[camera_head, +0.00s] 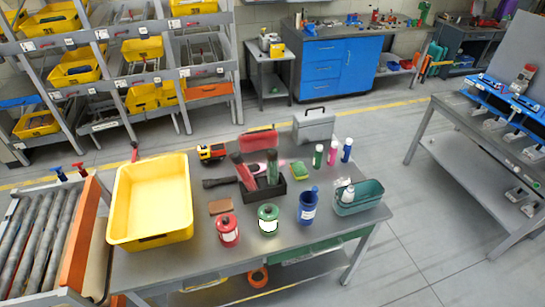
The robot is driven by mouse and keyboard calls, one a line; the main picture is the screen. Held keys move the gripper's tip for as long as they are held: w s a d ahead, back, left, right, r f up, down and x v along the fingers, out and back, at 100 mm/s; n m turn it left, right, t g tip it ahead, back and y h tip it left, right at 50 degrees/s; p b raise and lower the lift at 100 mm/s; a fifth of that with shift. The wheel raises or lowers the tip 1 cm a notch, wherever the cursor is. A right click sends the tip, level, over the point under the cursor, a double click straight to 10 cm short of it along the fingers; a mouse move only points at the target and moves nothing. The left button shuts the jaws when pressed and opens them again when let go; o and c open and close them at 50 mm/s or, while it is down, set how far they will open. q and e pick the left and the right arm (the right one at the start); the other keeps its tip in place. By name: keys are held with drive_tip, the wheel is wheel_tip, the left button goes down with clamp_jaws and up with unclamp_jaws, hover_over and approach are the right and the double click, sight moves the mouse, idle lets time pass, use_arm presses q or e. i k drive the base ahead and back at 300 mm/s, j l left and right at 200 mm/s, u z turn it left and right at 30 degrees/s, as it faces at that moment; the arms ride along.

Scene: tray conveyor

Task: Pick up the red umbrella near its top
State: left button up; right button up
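A dark red, slim object that looks like the folded red umbrella (243,172) stands tilted to the left in a black open box (264,191) in the middle of the grey table. Its lower end is hidden by the box wall. A dark green object of similar shape (273,166) stands beside it on the right in the same box. Neither of my grippers is in view.
A large empty yellow tray (121,205) fills the table's left side. Red (227,230) and green (268,219) canisters, a blue cup (307,207) and a teal basket (350,208) stand in front. A black flashlight-like object (217,182) lies left of the box; a grey toolbox (314,128) stands behind.

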sight(246, 176)
drive_tip(key=i+l, duration=0.1)
drive_tip(key=l, duration=0.25)
drive_tip(key=i+l+u, duration=0.1)
drive_tip(key=l, duration=0.25)
drive_tip(key=i+l, duration=0.1)
drive_tip(key=l, duration=0.25)
drive_tip(key=i+l, duration=0.1)
drive_tip(key=l, duration=0.3)
drive_tip(key=j+u, duration=0.05)
